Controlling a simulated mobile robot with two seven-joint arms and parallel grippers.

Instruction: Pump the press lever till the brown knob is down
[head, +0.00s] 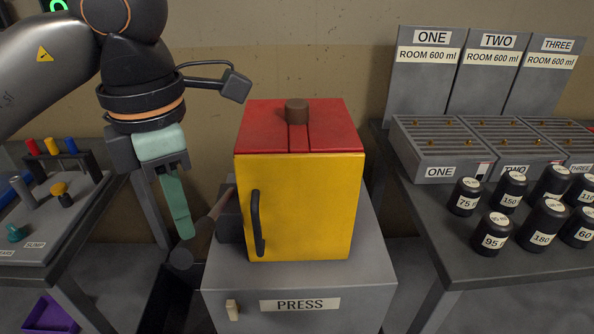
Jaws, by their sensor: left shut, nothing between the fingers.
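The press is a yellow box (305,205) with a red top (265,130) and a black handle on its front, standing on a grey stand labelled PRESS (350,300). The brown knob (297,108) stands up above the red top, at a slot in its middle. A brownish rod that looks like the press lever (210,222) slants down at the left side of the box, partly hidden behind it. My left gripper (186,236) points down just left of the lever, its green fingers shut and empty. I cannot tell whether it touches the lever. My right gripper is out of view.
A left bench (30,250) carries coloured pegs and a yellow knob. A purple bin (50,316) and a dark open bin (160,305) are below. On the right bench (500,255) stand slatted trays ONE (440,172), TWO and THREE, with several black numbered drums (490,235).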

